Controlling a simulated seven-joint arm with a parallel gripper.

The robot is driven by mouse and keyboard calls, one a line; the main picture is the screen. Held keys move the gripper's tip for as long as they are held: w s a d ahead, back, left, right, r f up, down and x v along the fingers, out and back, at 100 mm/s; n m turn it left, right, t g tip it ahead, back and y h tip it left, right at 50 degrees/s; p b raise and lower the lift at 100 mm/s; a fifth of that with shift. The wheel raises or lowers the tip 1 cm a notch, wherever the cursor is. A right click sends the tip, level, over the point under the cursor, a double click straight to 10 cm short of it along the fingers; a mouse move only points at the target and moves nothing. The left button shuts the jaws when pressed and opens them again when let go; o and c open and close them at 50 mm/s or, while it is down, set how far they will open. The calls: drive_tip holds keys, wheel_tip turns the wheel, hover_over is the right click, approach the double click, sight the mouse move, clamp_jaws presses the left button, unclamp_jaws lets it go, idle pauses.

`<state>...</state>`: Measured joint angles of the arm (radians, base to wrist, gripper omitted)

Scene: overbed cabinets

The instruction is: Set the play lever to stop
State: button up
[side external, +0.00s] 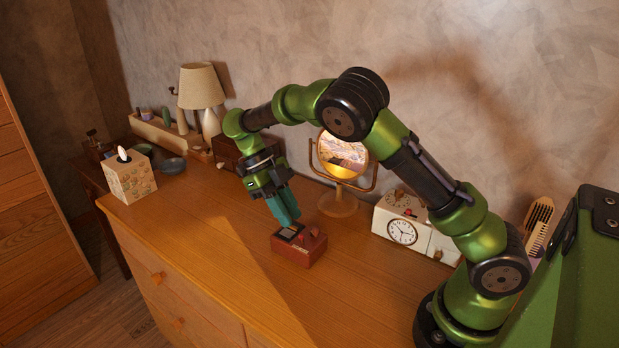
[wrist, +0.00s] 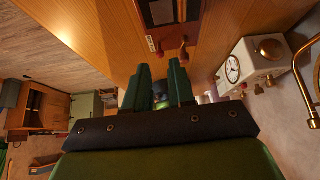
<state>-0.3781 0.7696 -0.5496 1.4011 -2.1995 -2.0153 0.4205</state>
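A small red-brown box (side external: 300,250) sits on the wooden dresser top, with a dark panel (side external: 289,232) on its top and a small red lever or knob (side external: 314,232) at its right. The box shows at the top of the wrist view (wrist: 150,22), cut off by the frame edge, with a red knob (wrist: 184,50) on its near side. I cannot tell the lever's setting. My gripper (side external: 288,222) points down just above and behind the box, apart from it. In the wrist view its teal fingers (wrist: 159,68) stand apart with nothing between them.
A round mirror (side external: 342,157) on a stand is behind the box. A white clock box (side external: 402,232) stands to the right. A tissue box (side external: 131,180) and a lamp (side external: 201,88) are to the left. The dresser top (side external: 215,220) left of the box is clear.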

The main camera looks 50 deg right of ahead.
drive_tip(key=v, duration=0.7)
